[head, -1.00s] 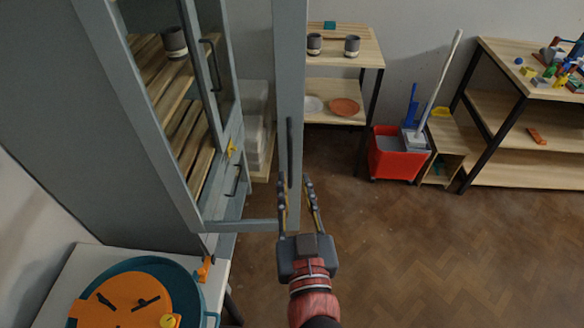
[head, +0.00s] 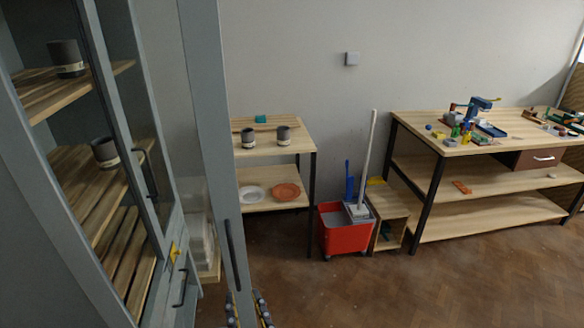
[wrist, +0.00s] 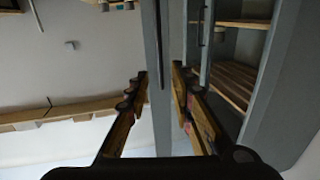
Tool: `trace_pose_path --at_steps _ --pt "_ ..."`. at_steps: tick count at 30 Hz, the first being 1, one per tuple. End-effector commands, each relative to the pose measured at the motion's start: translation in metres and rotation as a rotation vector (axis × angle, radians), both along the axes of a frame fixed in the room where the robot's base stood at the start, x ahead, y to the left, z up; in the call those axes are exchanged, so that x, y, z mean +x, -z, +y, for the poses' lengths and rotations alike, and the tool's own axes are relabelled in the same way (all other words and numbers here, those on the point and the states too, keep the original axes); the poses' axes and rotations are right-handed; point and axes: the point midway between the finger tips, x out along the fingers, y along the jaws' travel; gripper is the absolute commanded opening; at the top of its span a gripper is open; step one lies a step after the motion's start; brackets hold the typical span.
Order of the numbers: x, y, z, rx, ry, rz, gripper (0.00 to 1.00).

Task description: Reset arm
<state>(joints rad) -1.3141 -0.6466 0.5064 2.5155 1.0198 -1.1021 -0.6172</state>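My gripper (head: 247,310) shows only by its fingertips at the bottom edge of the head view; the rest of my arm is out of frame there. In the wrist view my gripper (wrist: 161,80) has its two fingers apart, with nothing held between them. The open grey-blue cabinet door (head: 205,110), with a dark vertical handle (head: 233,255), stands by the fingertips. In the wrist view the door (wrist: 158,100) runs through the gap between the fingers; I cannot tell how far beyond them it is.
The grey-blue cabinet (head: 60,230) with cups (head: 66,58) fills the left. A small shelf (head: 280,202) with cups and plates, a red mop bucket (head: 345,238) and a workbench (head: 420,130) line the wall. The floor (head: 450,285) at the right is clear.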

Motion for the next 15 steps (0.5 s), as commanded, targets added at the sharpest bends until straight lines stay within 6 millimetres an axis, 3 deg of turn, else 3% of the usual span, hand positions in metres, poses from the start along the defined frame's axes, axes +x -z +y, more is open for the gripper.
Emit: trace_pose_path --at_steps 5,10,12,15 --pt "-0.019 0.034 0.03 0.0 -0.128 0.146 0.24" --pt "-0.077 0.076 0.078 -0.065 -0.383 0.363 0.24" --pt "-0.1 0.087 0.088 -0.104 -0.472 0.446 0.24" --pt "-0.122 0.1 0.088 -0.169 -0.552 0.559 0.24"
